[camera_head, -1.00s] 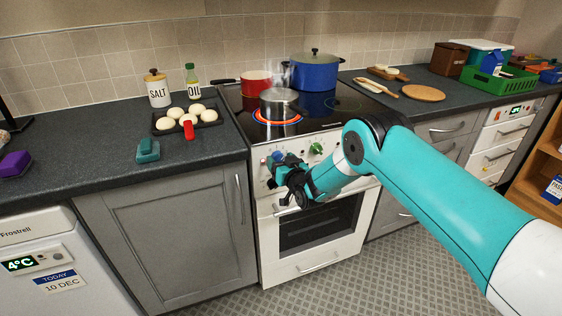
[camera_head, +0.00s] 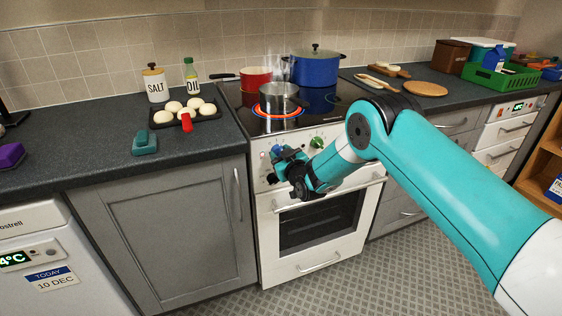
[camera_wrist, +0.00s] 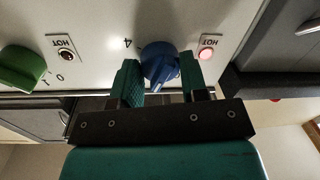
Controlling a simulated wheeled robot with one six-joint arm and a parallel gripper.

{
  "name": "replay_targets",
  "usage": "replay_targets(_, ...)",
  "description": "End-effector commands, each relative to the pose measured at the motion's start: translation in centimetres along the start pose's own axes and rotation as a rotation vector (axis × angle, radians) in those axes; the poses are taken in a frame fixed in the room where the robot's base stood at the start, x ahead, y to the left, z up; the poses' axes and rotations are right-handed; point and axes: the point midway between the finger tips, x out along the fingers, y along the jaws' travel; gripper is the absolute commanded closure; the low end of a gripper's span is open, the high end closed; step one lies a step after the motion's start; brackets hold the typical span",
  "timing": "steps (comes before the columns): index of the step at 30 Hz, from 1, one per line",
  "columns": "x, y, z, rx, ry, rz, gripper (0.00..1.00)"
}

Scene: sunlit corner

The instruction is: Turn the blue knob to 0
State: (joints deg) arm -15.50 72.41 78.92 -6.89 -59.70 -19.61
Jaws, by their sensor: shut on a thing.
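The blue knob (camera_wrist: 160,62) is on the white front panel of the cooker, in the middle of the wrist view. A printed 4 stands to its left; I see no 0 beside it, and its pointer setting is unclear. My gripper (camera_wrist: 160,82) has one teal finger on each side of the knob and is shut on it. In the head view my gripper (camera_head: 279,165) is at the left end of the cooker's panel, with a bit of the blue knob (camera_head: 277,150) showing above it. A small pot (camera_head: 280,103) stands on a glowing orange ring.
A green knob (camera_wrist: 22,68) sits along the panel, with 0 and 1 marks near it. A HOT lamp (camera_wrist: 207,54) by the blue knob glows red; another HOT lamp (camera_wrist: 66,56) is dark. The oven handle (camera_head: 330,194) runs below. A blue pot (camera_head: 315,70) stands behind.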

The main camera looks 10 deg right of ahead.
Motion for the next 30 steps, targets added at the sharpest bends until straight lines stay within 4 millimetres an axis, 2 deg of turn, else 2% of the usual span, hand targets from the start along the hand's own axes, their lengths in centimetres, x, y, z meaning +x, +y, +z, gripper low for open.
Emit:
replay_targets(1,0.04,-0.08,0.43,-0.045,-0.001,0.002,0.83)
replay_targets(18,0.02,-0.13,0.27,-0.587,-0.041,0.006,0.83)
replay_targets(30,0.01,-0.09,0.12,-0.905,-0.067,0.008,0.83)
